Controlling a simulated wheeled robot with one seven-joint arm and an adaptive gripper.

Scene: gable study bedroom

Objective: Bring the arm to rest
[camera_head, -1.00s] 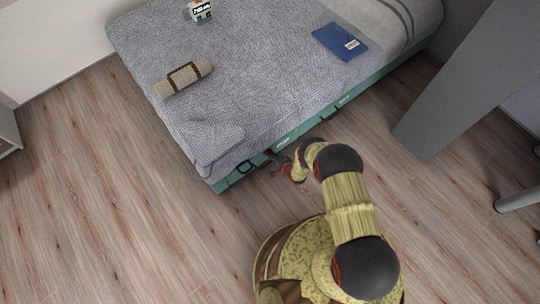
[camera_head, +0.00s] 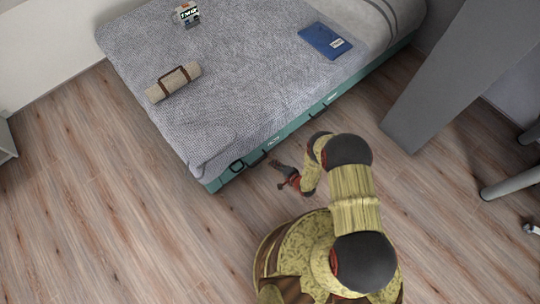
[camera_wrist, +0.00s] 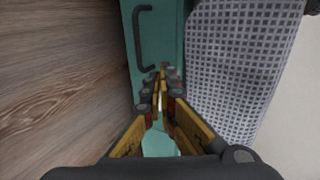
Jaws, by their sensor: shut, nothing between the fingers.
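My gripper (camera_head: 279,166) is at the end of my bent arm, over the floor close to the bed's near side in the head view. In the wrist view my gripper (camera_wrist: 162,70) has its fingers together with nothing between them. The fingers point toward the green bed base (camera_wrist: 150,25), which carries a dark handle (camera_wrist: 138,40). I cannot tell the exact gap between the fingertips and the bed base.
The bed (camera_head: 225,75) has a grey cover. On it lie a rolled beige bundle (camera_head: 160,92), a blue folder (camera_head: 318,36) and a small box (camera_head: 187,15). A grey slanted panel (camera_head: 440,80) stands right. The wooden floor (camera_head: 100,200) at left is clear.

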